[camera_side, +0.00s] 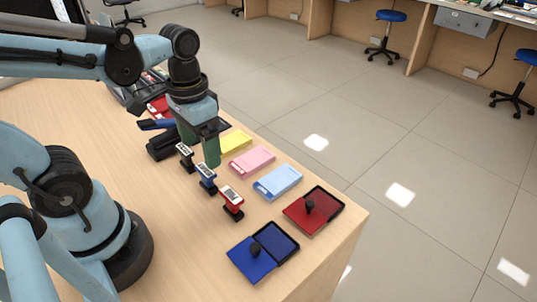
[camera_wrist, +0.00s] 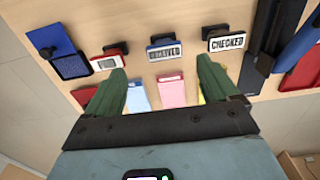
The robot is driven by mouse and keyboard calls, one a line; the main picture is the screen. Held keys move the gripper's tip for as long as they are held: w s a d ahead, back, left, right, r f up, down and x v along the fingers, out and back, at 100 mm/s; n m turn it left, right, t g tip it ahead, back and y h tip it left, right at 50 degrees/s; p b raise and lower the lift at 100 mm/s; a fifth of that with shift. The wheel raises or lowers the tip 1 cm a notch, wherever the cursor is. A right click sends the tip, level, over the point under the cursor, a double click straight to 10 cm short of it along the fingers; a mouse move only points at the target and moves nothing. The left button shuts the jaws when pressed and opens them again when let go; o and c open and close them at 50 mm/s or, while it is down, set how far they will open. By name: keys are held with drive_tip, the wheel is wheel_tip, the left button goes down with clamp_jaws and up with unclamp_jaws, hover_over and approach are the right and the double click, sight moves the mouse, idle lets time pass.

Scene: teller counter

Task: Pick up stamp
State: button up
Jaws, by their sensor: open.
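Three self-inking stamps stand in a row on the wooden counter. In the side view they are a black one (camera_side: 185,156), a blue one (camera_side: 206,180) and a red one (camera_side: 231,203). The wrist view shows the black stamp (camera_wrist: 229,42) with the label "CHECKED", the blue stamp (camera_wrist: 164,51) with a partly legible label, and the red stamp (camera_wrist: 107,62). My gripper (camera_side: 199,150) points down by the black and blue stamps, on their far side.
Yellow (camera_side: 236,142), pink (camera_side: 251,162) and light blue (camera_side: 278,182) pads lie beyond the stamps. An open red ink pad (camera_side: 325,201) and an open blue one (camera_side: 280,241) lie near the counter's edge.

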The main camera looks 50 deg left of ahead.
sight(206, 171)
drive_tip(key=shift+f, duration=2.65)
drive_tip(key=shift+w+a+f, duration=0.15)
drive_tip(key=shift+f, duration=0.6)
drive_tip(key=shift+w+a+f, duration=0.1)
drive_tip(key=shift+a+f, duration=0.05)
drive_tip(key=shift+f, duration=1.65)
drive_tip(key=c, duration=1.1)
drive_tip(key=shift+o, duration=0.2)
drive_tip(key=shift+r, duration=0.2)
